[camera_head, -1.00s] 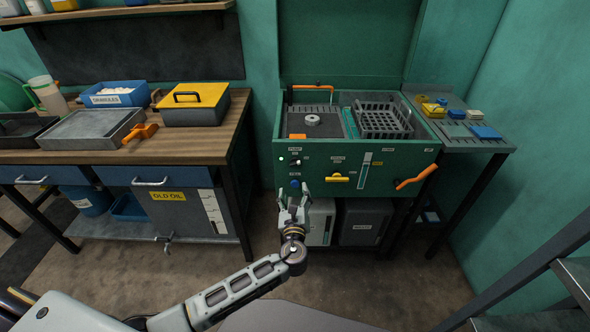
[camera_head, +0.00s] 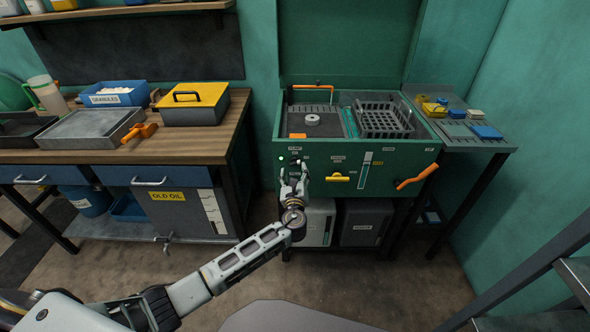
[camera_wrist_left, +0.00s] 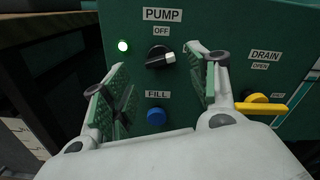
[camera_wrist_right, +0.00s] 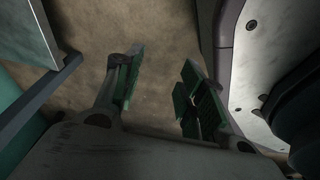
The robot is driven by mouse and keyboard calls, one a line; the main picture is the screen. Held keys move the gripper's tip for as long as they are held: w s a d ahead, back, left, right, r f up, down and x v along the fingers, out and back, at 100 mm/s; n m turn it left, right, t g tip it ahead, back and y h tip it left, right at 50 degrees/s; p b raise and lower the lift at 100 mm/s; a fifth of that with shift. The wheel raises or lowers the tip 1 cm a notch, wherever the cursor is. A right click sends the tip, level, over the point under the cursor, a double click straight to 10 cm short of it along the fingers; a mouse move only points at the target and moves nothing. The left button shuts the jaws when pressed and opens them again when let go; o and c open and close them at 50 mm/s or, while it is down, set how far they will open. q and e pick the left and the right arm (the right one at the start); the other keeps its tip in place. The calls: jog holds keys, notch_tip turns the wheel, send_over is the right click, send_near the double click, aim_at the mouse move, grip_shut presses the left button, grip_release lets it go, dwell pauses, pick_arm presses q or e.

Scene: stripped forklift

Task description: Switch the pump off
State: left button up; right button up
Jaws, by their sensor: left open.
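The green parts washer (camera_head: 390,158) carries the pump panel on its front. In the left wrist view the black pump knob (camera_wrist_left: 158,55) has its white pointer (camera_wrist_left: 169,57) turned to the right, away from the OFF label (camera_wrist_left: 161,31) above it. My left gripper (camera_head: 293,167) is open in front of the panel. Its fingers stand left and right of the knob, apart from it, and hide it in the head view. My right gripper (camera_wrist_right: 160,75) is open and empty over the floor.
A blue FILL button (camera_wrist_left: 156,116) sits below the knob. The yellow drain handle (camera_head: 338,177) is to the right, and an orange lever (camera_head: 416,177) farther right. A wooden workbench (camera_head: 225,137) stands at the left, grey tanks (camera_head: 362,222) below the washer.

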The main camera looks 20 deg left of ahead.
aim_at(295, 162)
pick_arm(q)
jog(key=shift+x, duration=1.65)
pick_arm(e)
jog(key=shift+w+a+r, duration=0.35)
jog(key=shift+w+a, duration=0.25)
jog(key=shift+w, duration=0.2)
pick_arm(q)
jog(key=c, duration=1)
pick_arm(e)
jog(key=shift+s+d+f, duration=0.2)
jog(key=shift+s+d, duration=0.1)
jog(key=shift+d, duration=0.35)
jog(key=shift+a, duration=0.1)
